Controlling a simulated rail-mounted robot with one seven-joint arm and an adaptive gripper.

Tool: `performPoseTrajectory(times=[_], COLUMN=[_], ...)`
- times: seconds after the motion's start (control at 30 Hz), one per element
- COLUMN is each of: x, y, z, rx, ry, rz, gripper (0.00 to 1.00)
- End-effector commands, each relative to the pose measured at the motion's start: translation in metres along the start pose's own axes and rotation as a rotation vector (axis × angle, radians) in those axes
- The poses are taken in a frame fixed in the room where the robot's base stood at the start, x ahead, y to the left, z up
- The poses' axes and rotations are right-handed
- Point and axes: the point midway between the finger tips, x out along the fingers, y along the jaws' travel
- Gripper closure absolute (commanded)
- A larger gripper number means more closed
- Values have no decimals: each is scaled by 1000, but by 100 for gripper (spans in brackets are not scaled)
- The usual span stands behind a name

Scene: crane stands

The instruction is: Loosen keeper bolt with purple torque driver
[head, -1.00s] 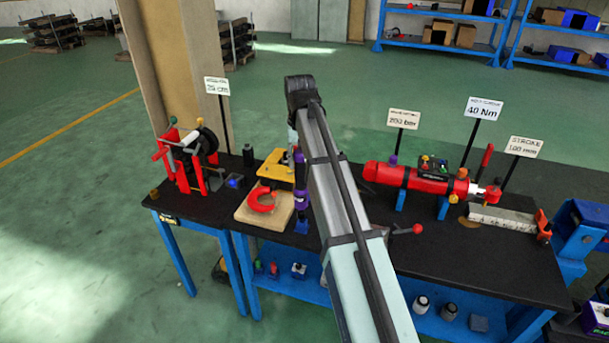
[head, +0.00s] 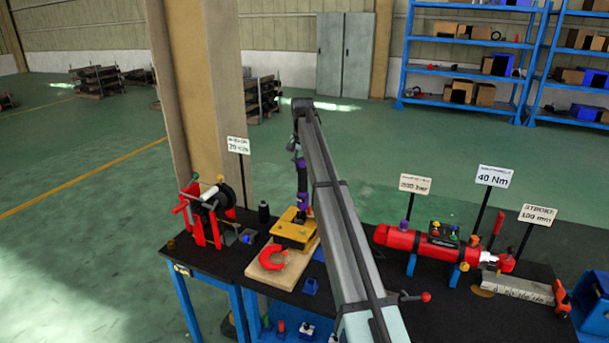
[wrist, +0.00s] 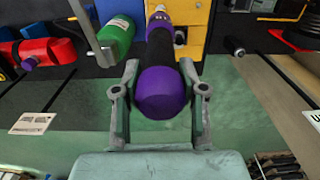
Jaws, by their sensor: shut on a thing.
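My gripper (wrist: 160,78) is shut on the purple torque driver (wrist: 162,92), with one finger on each side of its handle in the wrist view. In the head view the driver (head: 303,178) is upright, its lower end at the back right of the yellow block (head: 294,236). The block sits on a wooden board with a red shackle (head: 272,259). In the wrist view the driver's far end lies against the yellow block (wrist: 192,22). I cannot tell whether it touches. The keeper bolt is not distinguishable; the driver may hide it.
A red winch (head: 208,212) stands left on the bench. A red cylinder (head: 425,245) lies right, with sign posts behind it. A green cylinder (wrist: 117,38) is close left of the driver in the wrist view. A small blue holder (head: 310,286) is empty at the board's right.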

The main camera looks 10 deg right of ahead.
Motion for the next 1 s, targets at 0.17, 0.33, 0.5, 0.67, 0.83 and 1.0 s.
performPoseTrajectory(times=[0.17, 0.33, 0.5, 0.67, 0.83, 1.0], x=[-2, -2, -3, 2, 12, 25], y=[-2, -2, -2, -2, -2, -2], z=[-2, -2, -2, -2, -2, -2], rx=[9, 8, 7, 7, 7, 7], ry=[2, 2, 2, 2, 2, 2], rz=[-2, -2, -1, -1, -1, -1], gripper=[100, 100, 100, 100, 100, 100])
